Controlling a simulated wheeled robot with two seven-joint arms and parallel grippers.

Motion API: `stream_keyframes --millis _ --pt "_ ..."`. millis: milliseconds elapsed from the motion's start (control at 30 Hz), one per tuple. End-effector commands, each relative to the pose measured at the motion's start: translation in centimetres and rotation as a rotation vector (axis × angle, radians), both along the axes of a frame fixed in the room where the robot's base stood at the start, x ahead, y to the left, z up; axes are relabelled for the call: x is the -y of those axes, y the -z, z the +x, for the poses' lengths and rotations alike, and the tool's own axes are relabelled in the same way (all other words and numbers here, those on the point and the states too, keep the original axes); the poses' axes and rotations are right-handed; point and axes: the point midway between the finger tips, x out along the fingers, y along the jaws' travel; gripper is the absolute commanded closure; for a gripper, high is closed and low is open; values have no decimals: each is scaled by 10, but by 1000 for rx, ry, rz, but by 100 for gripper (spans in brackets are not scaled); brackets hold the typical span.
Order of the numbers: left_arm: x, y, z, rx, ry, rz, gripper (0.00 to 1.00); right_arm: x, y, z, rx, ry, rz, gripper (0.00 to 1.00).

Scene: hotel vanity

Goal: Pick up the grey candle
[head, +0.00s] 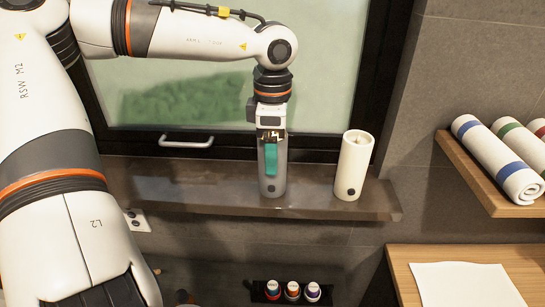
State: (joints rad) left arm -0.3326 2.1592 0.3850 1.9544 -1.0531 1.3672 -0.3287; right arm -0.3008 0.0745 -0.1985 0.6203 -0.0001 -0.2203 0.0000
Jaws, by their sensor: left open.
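The grey candle (271,188) stands upright on the dark window ledge, with a dark round spot low on its front. My left gripper (271,165) points down over it from above, with a teal finger in front of the candle's upper part. The left gripper is open. The candle's top is hidden by the gripper, and I cannot tell whether the fingers touch it.
A cream candle (352,168) stands to the right on the same ledge (215,190). The window and its handle (186,141) are behind. Rolled towels (497,157) lie on a wooden shelf at right. Small colored-capped bottles (292,290) sit below. The ledge's left part is clear.

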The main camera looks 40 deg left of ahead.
Motion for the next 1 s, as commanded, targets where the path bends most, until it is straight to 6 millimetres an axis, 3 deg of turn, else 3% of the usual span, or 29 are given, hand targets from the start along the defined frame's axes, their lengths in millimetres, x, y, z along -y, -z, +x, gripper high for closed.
stream_keyframes --millis 133,400,733,1000 --pt "0 14 -1 0 -1 0 23 -1 -5 0 1 0 1 100" --pt "-1 18 0 4 -2 0 25 1 -4 1 1 -1 -1 100" --pt "-1 17 0 4 -1 0 77 5 -5 1 1 -3 -6 100" --pt "-1 13 1 5 -2 2 77 5 -3 1 1 -4 -6 100"
